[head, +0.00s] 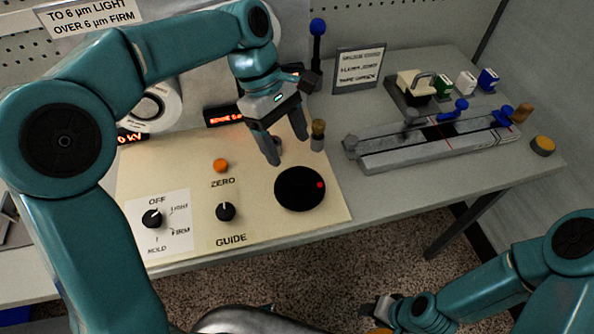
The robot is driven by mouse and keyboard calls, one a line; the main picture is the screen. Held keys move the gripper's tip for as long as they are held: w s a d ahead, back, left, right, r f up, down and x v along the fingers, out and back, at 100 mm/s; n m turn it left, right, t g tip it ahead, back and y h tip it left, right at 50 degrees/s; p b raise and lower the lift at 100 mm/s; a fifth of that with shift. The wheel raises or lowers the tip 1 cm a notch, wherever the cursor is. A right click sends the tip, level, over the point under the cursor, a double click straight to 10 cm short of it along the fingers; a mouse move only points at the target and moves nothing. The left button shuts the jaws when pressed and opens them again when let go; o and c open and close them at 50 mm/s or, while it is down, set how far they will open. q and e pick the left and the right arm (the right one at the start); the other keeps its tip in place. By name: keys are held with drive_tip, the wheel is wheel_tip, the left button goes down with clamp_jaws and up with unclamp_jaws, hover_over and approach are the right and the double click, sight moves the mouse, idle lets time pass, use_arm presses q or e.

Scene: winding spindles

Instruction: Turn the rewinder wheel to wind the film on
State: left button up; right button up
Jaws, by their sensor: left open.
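A round black disc with a red dot (298,189) lies on the cream panel (330,207); it looks like the wheel, though no label names it. My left gripper (288,149) is open and empty, pointing down over the panel behind the disc, apart from it. A post with a brown knob (318,134) stands just right of its fingers; I cannot tell whether they touch. A white roll (170,105) with a dark hub is at the back left, partly hidden by my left arm. My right gripper (374,311) is low at the bottom edge, away from the bench; its jaws are unclear.
The panel carries an orange button (221,166), a GUIDE knob (225,212) and an OFF/HOLD selector knob (152,219). A grey rail device with blue knobs (430,142) sits to the right. A blue-topped lever (317,42) and a framed sign (359,68) stand behind.

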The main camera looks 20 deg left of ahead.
sight(300, 176)
use_arm(q)
drive_tip(key=x, duration=0.8)
drive_tip(key=shift+w+a+f+b, duration=0.1)
drive_tip(key=shift+w+a+b, duration=0.05)
drive_tip(key=shift+b, duration=0.25)
drive_tip(key=c, duration=1.1)
